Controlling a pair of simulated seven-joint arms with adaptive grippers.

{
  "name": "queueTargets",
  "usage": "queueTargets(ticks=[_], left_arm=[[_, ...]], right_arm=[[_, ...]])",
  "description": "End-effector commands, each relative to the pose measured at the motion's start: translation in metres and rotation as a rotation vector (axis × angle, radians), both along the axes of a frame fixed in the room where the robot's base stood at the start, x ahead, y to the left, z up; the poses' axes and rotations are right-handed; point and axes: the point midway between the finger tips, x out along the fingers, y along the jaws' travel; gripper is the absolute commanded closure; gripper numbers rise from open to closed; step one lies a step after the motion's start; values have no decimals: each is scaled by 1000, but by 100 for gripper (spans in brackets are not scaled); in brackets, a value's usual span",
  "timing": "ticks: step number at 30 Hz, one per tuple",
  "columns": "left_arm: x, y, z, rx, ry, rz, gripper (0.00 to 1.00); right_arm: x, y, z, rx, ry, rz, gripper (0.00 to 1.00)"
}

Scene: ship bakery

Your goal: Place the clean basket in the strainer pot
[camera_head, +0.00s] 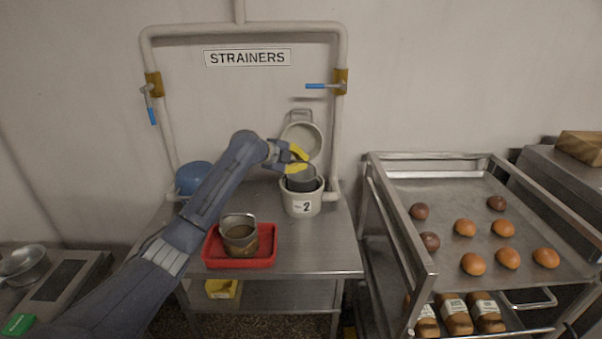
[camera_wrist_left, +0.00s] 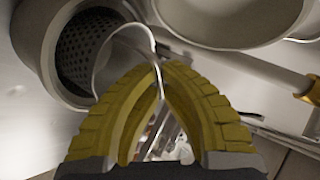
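The clean basket (camera_head: 301,178) is a dark grey cylinder. It stands partly inside the white strainer pot (camera_head: 303,203) marked 2, its upper part above the pot's rim and its lower part hidden. In the left wrist view the basket (camera_wrist_left: 85,48) shows a perforated inside and a thin loop handle. My left gripper (camera_head: 297,158), with yellow fingers, is just above the basket. In the left wrist view its fingertips (camera_wrist_left: 158,70) meet on the handle loop. Another basket (camera_head: 239,237), with brown residue, stands in the red tray (camera_head: 227,261). My right gripper is not in view.
A white round lid or pan (camera_head: 303,136) leans behind the pot against the wall. A pipe frame (camera_head: 340,130) rises close to its right. A blue bowl (camera_head: 194,176) is at the table's back left. A bun rack (camera_head: 440,195) stands to the right.

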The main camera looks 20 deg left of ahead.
Motion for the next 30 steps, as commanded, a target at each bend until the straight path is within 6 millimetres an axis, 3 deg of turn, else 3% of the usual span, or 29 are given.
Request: queueTargets(ticks=[9,23,24,30], left_arm=[[0,0,-37,-2,2,0,100],[0,0,-42,0,1,0,100],[0,0,-42,0,1,0,93],[0,0,-42,0,1,0,73]], right_arm=[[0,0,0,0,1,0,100],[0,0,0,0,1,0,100],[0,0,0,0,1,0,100],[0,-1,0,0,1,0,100]])
